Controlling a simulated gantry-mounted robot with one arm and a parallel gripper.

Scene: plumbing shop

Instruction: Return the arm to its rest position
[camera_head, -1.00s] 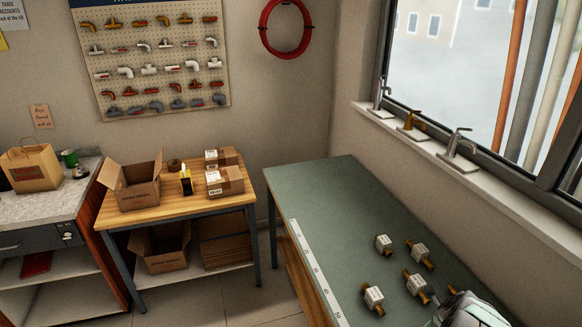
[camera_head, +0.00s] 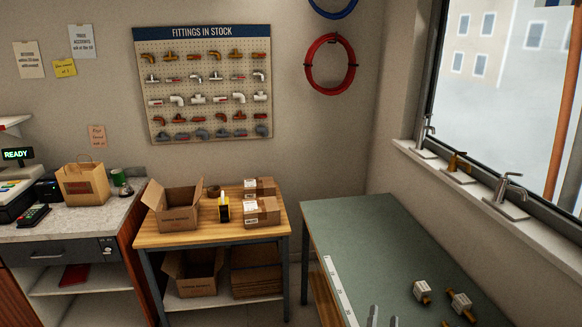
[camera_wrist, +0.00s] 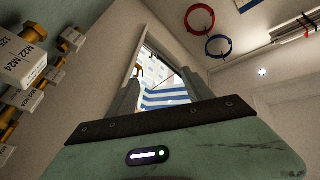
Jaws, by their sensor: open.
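Only the tips of my gripper (camera_head: 382,316) show in the head view, at the bottom edge. They stand apart in front of the green workbench (camera_head: 365,225), left of the tagged fittings. In the wrist view my gripper (camera_wrist: 160,82) has its two fingers spread with nothing between them. Behind the fingers are a window and a blue-and-white striped surface. The rest of my arm is hidden in the head view.
Brass fittings with white tags (camera_head: 422,291) lie on the bench; several more show in the wrist view (camera_wrist: 24,62). A ruler strip (camera_head: 338,290) runs along the bench's left edge. Taps (camera_head: 458,164) line the windowsill. A wooden table (camera_head: 215,235) holds cardboard boxes (camera_head: 175,213).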

